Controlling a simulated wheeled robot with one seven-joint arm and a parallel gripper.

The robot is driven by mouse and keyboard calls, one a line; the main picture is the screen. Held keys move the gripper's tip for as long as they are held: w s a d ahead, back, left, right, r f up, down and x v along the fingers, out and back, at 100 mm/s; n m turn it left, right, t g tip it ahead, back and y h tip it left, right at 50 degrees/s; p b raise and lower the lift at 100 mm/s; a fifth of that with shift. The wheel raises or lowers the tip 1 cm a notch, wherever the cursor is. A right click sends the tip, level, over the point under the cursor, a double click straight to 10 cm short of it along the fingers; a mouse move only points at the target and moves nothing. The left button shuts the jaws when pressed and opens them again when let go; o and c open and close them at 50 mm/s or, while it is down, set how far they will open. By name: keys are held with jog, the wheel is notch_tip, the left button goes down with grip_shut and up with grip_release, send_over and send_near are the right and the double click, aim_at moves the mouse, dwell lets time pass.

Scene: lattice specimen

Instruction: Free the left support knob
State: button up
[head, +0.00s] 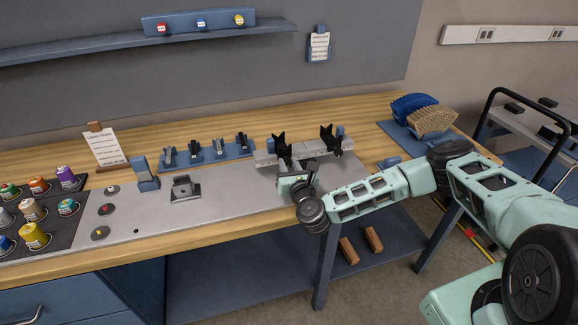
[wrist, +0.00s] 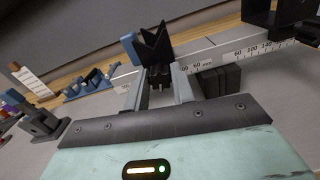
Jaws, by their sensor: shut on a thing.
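The left support (head: 281,148) is a black V-shaped holder on a silver rail (head: 263,158); it also shows in the wrist view (wrist: 155,45). The rail carries a printed scale in the wrist view (wrist: 222,52). A small dark ribbed knob (wrist: 160,79) sits below the V at the front of the left support. My gripper (wrist: 158,85) has its two fingers on either side of this knob and is shut on it. In the head view my gripper (head: 290,176) hides the knob. The right support (head: 330,140) stands further right on the rail.
A blue rack with several dark fixtures (head: 205,155) stands left of the rail. A dark clamp-like block (head: 185,187) and a blue stand (head: 145,174) sit further left. Colourful capped jars (head: 38,208) fill the left end.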

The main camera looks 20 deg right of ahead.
jog(key=n+b, duration=0.2)
jog(key=n, duration=0.1)
jog(key=shift+f+n, duration=0.1)
jog(key=shift+n, duration=0.2)
jog(key=n+b, duration=0.2)
jog(key=n, duration=0.2)
jog(key=shift+n, duration=0.3)
jog(key=n, duration=0.3)
jog(key=shift+n+b, duration=0.3)
jog(key=shift+b, duration=0.1)
jog(key=n+b, duration=0.1)
jog(key=n, duration=0.3)
jog(key=shift+a+n, duration=0.1)
jog(key=shift+n, duration=0.2)
jog(key=n+b, duration=0.1)
jog(key=n, duration=0.3)
jog(key=shift+n, duration=0.3)
jog(key=n+b, duration=0.2)
jog(key=n, duration=0.1)
jog(key=shift+f+n, duration=0.1)
jog(key=shift+n, duration=0.2)
jog(key=n+b, duration=0.1)
jog(key=n, duration=0.2)
jog(key=shift+b, duration=0.35)
jog(key=shift+n+b, duration=1.05)
jog(key=shift+n, duration=0.95)
